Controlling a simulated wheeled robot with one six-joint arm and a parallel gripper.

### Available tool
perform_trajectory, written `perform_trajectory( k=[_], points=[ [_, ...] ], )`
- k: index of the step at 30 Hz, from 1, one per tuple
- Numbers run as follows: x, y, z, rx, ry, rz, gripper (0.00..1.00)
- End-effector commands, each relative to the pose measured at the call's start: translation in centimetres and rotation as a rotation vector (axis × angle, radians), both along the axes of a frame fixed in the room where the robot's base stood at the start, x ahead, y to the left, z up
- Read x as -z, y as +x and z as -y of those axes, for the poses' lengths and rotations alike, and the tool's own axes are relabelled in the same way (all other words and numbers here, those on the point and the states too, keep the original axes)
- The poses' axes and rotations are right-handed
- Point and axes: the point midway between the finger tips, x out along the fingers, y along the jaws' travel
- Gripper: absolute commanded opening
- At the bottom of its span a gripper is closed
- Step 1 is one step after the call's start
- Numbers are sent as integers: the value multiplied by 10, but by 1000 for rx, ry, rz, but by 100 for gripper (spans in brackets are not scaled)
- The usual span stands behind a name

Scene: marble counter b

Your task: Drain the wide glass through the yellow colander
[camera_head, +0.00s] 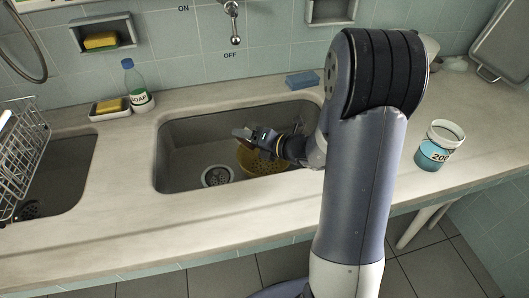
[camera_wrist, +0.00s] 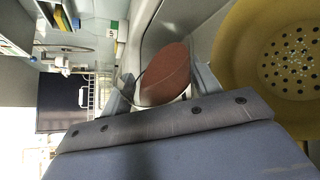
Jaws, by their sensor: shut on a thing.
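My gripper (camera_head: 262,138) is over the right part of the sink basin, shut on a glass. In the wrist view this wide glass (camera_wrist: 166,76) sits between the two fingers of my gripper (camera_wrist: 162,92). It looks clear, with a reddish-brown surface inside; its exact tilt is hard to tell. In the head view only a small part of the glass (camera_head: 243,132) shows. The yellow colander (camera_head: 262,163) is in the basin below my gripper, partly hidden by it. The wrist view shows the colander (camera_wrist: 235,65) with its holes, beside the glass and apart from it.
A beaker marked 200 (camera_head: 438,147) with blue contents stands on the right counter. A blue sponge (camera_head: 302,80) lies behind the sink basin (camera_head: 185,140). A soap bottle (camera_head: 138,88) and a sponge dish (camera_head: 109,108) stand left. A wire rack (camera_head: 22,150) is at far left. The front counter is clear.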

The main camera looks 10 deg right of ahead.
Motion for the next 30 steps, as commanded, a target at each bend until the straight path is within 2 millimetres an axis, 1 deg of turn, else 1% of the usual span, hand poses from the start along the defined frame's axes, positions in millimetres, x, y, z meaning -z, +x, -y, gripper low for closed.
perform_trajectory(
  k=[30],
  points=[
    [-5, 0, 1, 0, 70, -38, 26]
  ],
)
